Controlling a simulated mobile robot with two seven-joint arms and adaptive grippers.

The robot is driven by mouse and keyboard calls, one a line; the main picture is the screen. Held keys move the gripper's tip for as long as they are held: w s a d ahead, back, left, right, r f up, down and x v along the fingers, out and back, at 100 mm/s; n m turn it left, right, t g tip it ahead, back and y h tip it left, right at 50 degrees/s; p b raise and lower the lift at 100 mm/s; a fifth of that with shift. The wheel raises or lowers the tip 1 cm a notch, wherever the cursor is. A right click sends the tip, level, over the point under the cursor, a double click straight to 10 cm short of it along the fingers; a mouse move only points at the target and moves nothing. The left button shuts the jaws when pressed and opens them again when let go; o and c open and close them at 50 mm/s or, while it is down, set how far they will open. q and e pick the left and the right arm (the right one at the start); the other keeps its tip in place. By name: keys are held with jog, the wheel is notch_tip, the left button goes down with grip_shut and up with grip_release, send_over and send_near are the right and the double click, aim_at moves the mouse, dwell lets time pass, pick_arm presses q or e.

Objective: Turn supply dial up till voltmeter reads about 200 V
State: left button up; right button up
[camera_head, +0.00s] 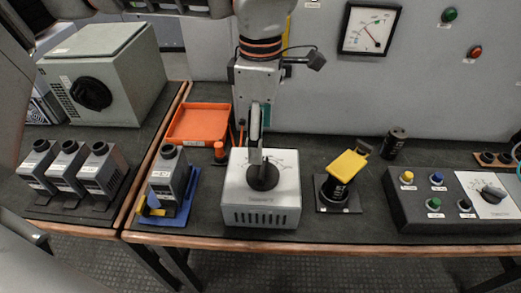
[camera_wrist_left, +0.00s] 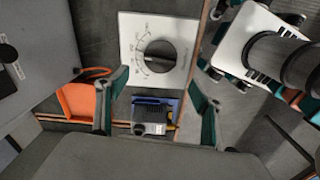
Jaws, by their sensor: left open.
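A pale box (camera_head: 262,207) with vents stands at the table's centre, with a black round dial knob (camera_head: 262,180) and a printed scale on top. The left wrist view shows the knob (camera_wrist_left: 158,62) and its scale from above. My left gripper (camera_head: 257,150) is open above this box, fingers pointing down. In the wrist view its teal fingertips (camera_wrist_left: 158,80) stand apart on either side, slightly below the knob. I cannot tell whether a finger touches it. A square voltmeter (camera_head: 358,22) hangs on the wall; its thin red needle shows, but its numbers are too small to read.
An orange tray (camera_head: 185,136) and a capacitor on a blue tray (camera_head: 184,219) stand left of the box. A yellow-topped black part (camera_head: 346,166) and a button panel (camera_head: 450,224) stand right. A grey cabinet (camera_head: 125,80) is at far left.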

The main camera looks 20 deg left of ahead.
pick_arm(q)
jog(key=shift+r, duration=1.55)
dwell(3.1)
